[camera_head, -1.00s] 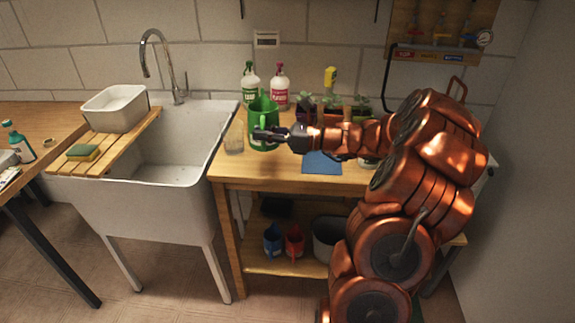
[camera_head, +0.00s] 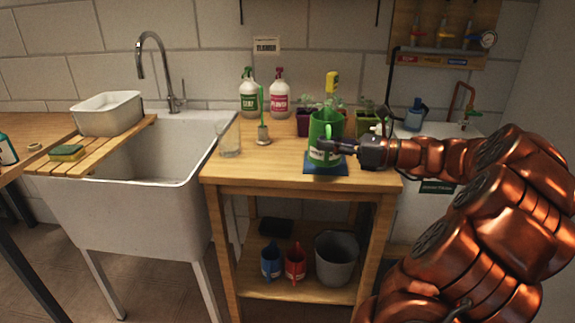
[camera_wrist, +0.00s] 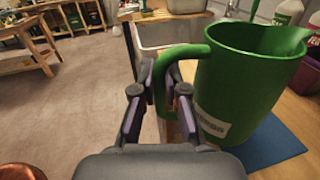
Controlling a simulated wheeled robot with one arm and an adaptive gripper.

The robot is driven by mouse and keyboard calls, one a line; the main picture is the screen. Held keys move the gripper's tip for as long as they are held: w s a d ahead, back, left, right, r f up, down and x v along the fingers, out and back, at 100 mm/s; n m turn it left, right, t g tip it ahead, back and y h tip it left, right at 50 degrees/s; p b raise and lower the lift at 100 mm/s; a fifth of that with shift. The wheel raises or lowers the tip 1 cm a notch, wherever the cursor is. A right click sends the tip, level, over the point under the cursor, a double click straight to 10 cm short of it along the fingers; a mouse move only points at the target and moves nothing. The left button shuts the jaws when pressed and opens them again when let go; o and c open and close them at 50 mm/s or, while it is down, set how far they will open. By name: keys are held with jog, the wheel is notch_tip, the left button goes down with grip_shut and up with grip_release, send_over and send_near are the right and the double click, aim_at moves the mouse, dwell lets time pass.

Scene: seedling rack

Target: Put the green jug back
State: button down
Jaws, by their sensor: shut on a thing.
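The green jug (camera_head: 322,133) is upright at the front right of the wooden bench top, over a blue mat (camera_head: 340,170). I cannot tell whether its base touches the mat. My gripper (camera_head: 332,147) comes in from the right and is shut on the jug. In the wrist view, the green jug (camera_wrist: 252,75) fills the right side with its open rim up. Its handle (camera_wrist: 186,52) reaches down between the fingers of my gripper (camera_wrist: 168,100). Part of the blue mat (camera_wrist: 272,145) shows below the jug.
A clear glass (camera_head: 229,139) and a small holder with a green stick (camera_head: 263,134) stand left on the bench.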

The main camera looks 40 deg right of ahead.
jog(key=shift+w+a+f+b, duration=0.3)
jog(key=shift+w+f, duration=0.55)
jog(key=shift+w, duration=1.75)
jog(key=shift+w+a+f+b, duration=0.25)
jog(key=shift+w+f, duration=0.6)
jog(key=shift+w, duration=1.7)
jog(key=shift+w+a+f+b, duration=0.3)
jog(key=shift+w+f, duration=0.55)
jog(key=shift+w, duration=1.75)
jog(key=c, duration=1.2)
grip_release()
jog(key=shift+f, duration=0.1)
jog(key=p+v, duration=0.1)
jog(key=v, duration=1.1)
jog(key=shift+a, duration=0.1)
